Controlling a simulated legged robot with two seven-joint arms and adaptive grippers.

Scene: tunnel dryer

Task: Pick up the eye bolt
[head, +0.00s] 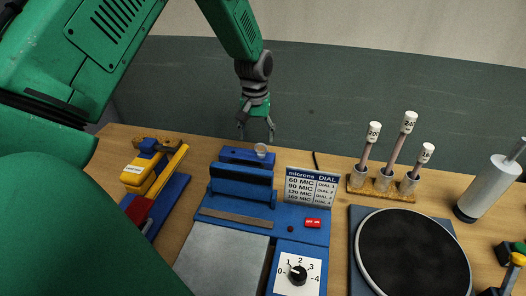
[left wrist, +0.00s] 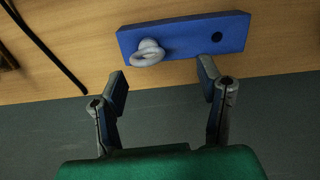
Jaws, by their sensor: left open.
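The eye bolt (left wrist: 148,52) is a pale grey ring standing on the left part of a blue block (left wrist: 185,38) in the left wrist view; a dark round hole is at the block's right end. In the head view the eye bolt (head: 261,149) shows small on the blue block (head: 238,156) behind the blue machine. My left gripper (head: 257,138) is open and empty, above and behind the block. In the left wrist view its two fingers (left wrist: 165,84) are spread apart, short of the block, and not touching the eye bolt. My right gripper is not in view.
A blue machine with a dial (head: 298,274) and a sign (head: 313,187) stands in front of the block. To the right are a rack of labelled tools (head: 381,188), a round black plate (head: 413,255) and a grey cylinder (head: 487,189). A yellow-and-blue device (head: 152,172) stands left. A black cable (left wrist: 49,45) lies nearby.

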